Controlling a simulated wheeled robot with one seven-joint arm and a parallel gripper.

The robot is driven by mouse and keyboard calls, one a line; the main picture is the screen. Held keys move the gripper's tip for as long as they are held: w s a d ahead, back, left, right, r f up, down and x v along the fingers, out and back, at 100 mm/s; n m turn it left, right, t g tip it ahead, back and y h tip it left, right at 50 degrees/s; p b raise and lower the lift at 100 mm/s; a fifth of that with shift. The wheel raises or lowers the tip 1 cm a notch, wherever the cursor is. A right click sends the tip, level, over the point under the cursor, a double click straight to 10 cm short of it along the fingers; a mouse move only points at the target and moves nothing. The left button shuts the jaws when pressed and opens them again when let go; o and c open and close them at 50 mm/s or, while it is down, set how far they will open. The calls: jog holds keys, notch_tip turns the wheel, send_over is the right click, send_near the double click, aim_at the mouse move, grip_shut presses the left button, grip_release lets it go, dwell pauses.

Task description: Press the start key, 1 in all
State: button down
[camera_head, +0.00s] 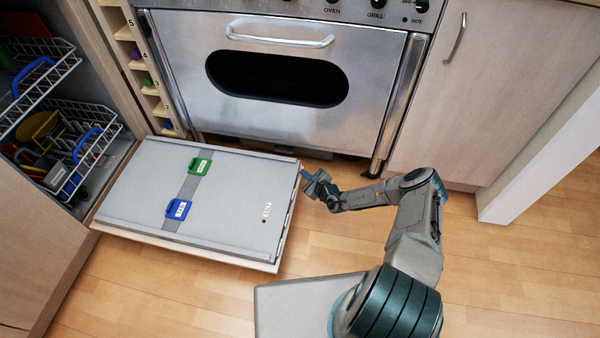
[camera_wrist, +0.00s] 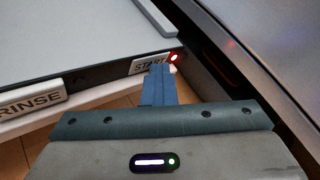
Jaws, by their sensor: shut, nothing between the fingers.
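The start key (camera_wrist: 148,65) is a pale block lettered START on the edge of the lowered dishwasher door (camera_head: 130,185), at the corner nearest the oven. A lit red light (camera_wrist: 174,57) sits at its right end. My gripper (camera_head: 304,173) is at that corner of the door. In the wrist view my gripper (camera_wrist: 160,68) has its blue fingers shut and empty, and their tips overlap the key's lower right part. I cannot tell whether they touch it.
A RINSE key (camera_wrist: 30,103) is farther left on the same edge. The oven (camera_head: 270,120) stands just behind the door. Blue (camera_head: 178,209) and green (camera_head: 200,166) tabs lie on the door. Racks (camera_head: 85,150) show at left. Wooden floor (camera_head: 480,270) is clear at right.

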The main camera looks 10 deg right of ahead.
jog(key=shift+s+d, duration=0.3)
jog(key=shift+d, duration=0.55)
jog(key=shift+d, duration=0.1)
jog(key=d, duration=0.1)
jog(key=s+d, duration=0.1)
jog(key=d, duration=0.2)
jog(key=shift+s+d, duration=0.25)
jog(key=shift+d, duration=0.05)
dwell(0.4)
